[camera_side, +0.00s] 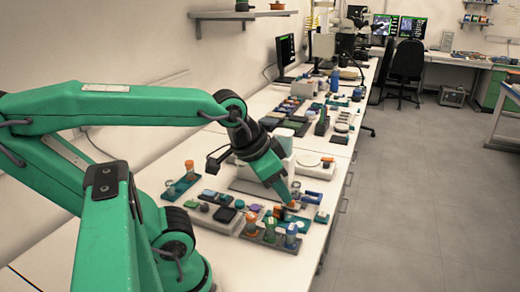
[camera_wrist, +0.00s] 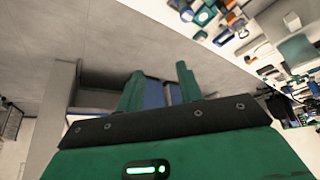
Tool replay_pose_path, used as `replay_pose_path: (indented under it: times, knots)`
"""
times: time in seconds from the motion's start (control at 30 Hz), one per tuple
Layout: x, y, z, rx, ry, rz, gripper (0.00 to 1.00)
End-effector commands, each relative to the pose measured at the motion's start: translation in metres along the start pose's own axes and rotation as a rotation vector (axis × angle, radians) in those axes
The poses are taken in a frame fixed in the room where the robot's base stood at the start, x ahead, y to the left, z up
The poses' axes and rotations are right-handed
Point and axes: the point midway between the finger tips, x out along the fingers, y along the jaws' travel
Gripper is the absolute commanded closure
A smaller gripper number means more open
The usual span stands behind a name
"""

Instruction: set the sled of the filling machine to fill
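My gripper (camera_side: 287,197) points down over the right part of a cluster of small devices on the white bench, close to a small orange part (camera_side: 293,205). In the wrist view its two green fingers (camera_wrist: 158,78) stand apart with a clear gap and nothing held between them. I cannot tell for sure which device is the filling machine. Its sled is too small or hidden to make out, and so is the sled's setting. Whether the fingertips touch anything cannot be told.
An orange-capped bottle (camera_side: 189,167) stands at the back left. A blue block (camera_side: 309,197) lies right of my gripper. The bench edge (camera_side: 323,247) is close.

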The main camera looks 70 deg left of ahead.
Motion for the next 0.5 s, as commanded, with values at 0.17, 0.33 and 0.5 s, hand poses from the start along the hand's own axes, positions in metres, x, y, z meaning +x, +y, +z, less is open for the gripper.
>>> replay_pose_path:
  times: [0.17, 0.33, 0.5]
  knots:
    - [0.0, 0.0, 0.0, -0.001, -0.001, 0.0, 0.55]
    - [0.002, -0.003, -0.005, -0.018, -0.012, -0.006, 0.55]
    - [0.009, -0.012, -0.016, -0.065, -0.046, -0.022, 0.55]
